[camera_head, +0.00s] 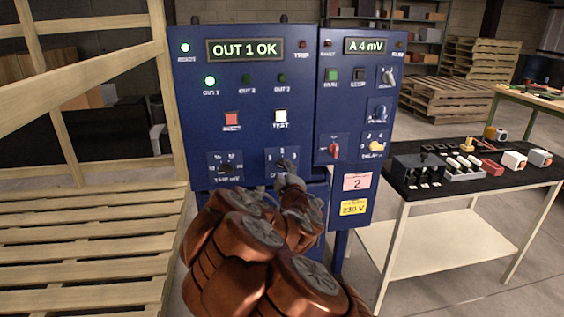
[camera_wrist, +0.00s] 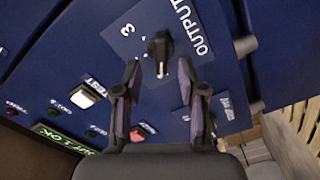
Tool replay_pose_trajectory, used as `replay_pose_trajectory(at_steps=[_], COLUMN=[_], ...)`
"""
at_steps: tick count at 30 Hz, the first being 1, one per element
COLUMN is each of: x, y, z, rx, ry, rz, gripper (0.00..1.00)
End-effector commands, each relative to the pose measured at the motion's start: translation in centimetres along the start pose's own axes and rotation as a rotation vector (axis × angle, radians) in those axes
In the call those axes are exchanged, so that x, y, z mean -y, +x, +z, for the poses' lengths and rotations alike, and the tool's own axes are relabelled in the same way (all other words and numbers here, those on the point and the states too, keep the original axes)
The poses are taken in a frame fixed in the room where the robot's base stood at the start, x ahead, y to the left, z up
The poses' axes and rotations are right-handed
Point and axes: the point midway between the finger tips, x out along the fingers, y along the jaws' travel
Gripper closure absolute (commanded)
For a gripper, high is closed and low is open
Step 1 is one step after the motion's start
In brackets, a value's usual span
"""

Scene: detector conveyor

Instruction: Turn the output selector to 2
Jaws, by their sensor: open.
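The output selector (camera_wrist: 160,46) is a black knob on a blue plate marked "OUTPUT" and "3" in the wrist view. Its white mark points down in that picture, away from the 3; the other numerals are hidden there. In the head view the selector's plate (camera_head: 271,156) is low on the blue panel, with the knob partly hidden by my gripper (camera_head: 288,180). My gripper (camera_wrist: 159,72) is open, with one fingertip on each side of the knob; I cannot tell whether they touch it. The display (camera_head: 244,49) reads "OUT 1 OK" and the OUT 1 lamp (camera_head: 210,81) is lit green.
The white TEST button (camera_head: 281,116) and red RESET button (camera_head: 232,119) are above the selector. A trip dial (camera_head: 226,168) is to its left and a red knob (camera_head: 335,150) to its right. Wooden pallets (camera_head: 85,240) stand left; a black-topped table (camera_head: 460,185) stands right.

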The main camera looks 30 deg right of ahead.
Motion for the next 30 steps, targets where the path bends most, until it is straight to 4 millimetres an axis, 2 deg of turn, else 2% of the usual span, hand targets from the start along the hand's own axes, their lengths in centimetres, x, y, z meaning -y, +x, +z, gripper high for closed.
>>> replay_pose_trajectory(at_steps=[3,12,24,30], x=[0.1,0.0,0.1,0.1], y=[1.4,3.5,3.9,3.9], z=[-0.1,-0.1,-0.1,-0.1], rx=[-0.003,-0.002,-0.002,-0.002], ry=[0.001,0.000,0.000,0.000], rz=[-0.001,-0.001,-0.001,-0.001], gripper=[0.59,0.59,0.59,0.79])
